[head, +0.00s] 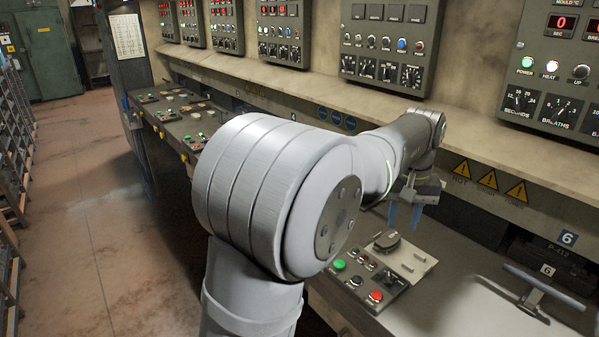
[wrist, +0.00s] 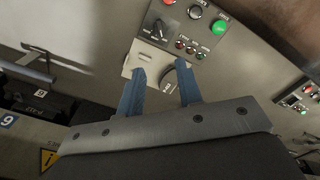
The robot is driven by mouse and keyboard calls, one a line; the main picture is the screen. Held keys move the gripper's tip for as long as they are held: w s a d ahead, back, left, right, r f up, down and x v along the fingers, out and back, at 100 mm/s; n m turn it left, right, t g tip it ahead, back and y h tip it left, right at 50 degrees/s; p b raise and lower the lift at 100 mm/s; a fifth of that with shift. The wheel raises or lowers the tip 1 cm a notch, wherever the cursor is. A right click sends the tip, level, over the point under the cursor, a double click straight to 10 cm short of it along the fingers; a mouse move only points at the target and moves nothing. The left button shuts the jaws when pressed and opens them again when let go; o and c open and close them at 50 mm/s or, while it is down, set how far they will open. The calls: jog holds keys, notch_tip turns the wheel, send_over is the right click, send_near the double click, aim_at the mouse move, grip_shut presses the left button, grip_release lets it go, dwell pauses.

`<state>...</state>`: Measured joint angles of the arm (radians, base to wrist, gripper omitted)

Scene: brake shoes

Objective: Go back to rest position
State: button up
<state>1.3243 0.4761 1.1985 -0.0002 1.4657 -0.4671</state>
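My gripper (head: 404,214) hangs above the bench, fingers pointing down, near the dark brake shoe (head: 386,242). In the wrist view my gripper (wrist: 160,78) shows two blue fingers spread apart with nothing between them. The dark curved brake shoe (wrist: 169,77) lies beyond the fingertips, on a light plate (wrist: 133,62). The plate also shows in the head view (head: 417,262), beside the button panel. My grey arm covers much of the middle of the head view.
The button panel (head: 366,280) with green and red buttons sits in front of the plate. A metal T-handle (head: 540,288) stands at the right. Control boxes (head: 386,45) line the back wall above a ledge. The bench (head: 450,310) between panel and handle is clear.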

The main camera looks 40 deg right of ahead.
aim_at(389, 277)
notch_tip(389, 277, down, 18)
jog(key=shift+r, duration=0.2)
dwell(0.5)
jog(key=shift+r, duration=0.1)
notch_tip(389, 277, up, 18)
jog(key=f, duration=0.1)
notch_tip(389, 277, down, 16)
jog(key=shift+f, duration=0.65)
jog(key=m, duration=0.4)
jog(key=shift+r, duration=0.1)
jog(key=m, duration=0.4)
notch_tip(389, 277, up, 13)
